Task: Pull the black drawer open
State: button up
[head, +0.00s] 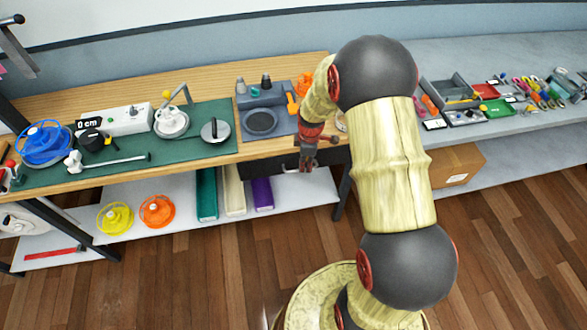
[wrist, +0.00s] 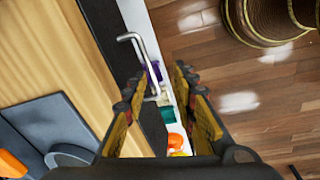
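The black drawer (head: 262,174) sits under the wooden table's front edge in the head view, partly hidden by my arm. It looks shut. Its dark front (wrist: 101,22) shows at the upper left in the wrist view. Its silver bar handle (wrist: 143,48) sticks out from that front. My gripper (head: 307,164) is at the drawer front, pointing down. In the wrist view my gripper (wrist: 157,84) is open, with a finger on each side. The handle's lower end shows between the fingertips; I cannot tell whether it is in reach or touching.
The wooden tabletop (head: 215,88) holds a grey tray with a sink-like basin (head: 262,122) above the drawer. A white lower shelf (head: 180,215) bears coloured blocks and yellow and orange wheels. A cardboard box (head: 455,166) stands to the right. The wooden floor in front is clear.

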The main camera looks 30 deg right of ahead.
jog(key=shift+w+d+f+n+t+b, duration=0.15)
jog(key=shift+w+f+n+b, duration=0.3)
jog(key=shift+f, duration=0.7)
jog(key=shift+w+d+f+n+t+b, duration=0.1)
jog(key=shift+w+f+n+b, duration=0.1)
jog(key=shift+w+f+n, duration=0.7)
jog(key=shift+w+d+f+n+t+b, duration=0.15)
jog(key=shift+w+f+n+b, duration=0.15)
jog(key=shift+f, duration=1.1)
jog(key=shift+s, duration=0.1)
jog(key=shift+c, duration=1.2)
jog(key=c, duration=0.4)
grip_shut()
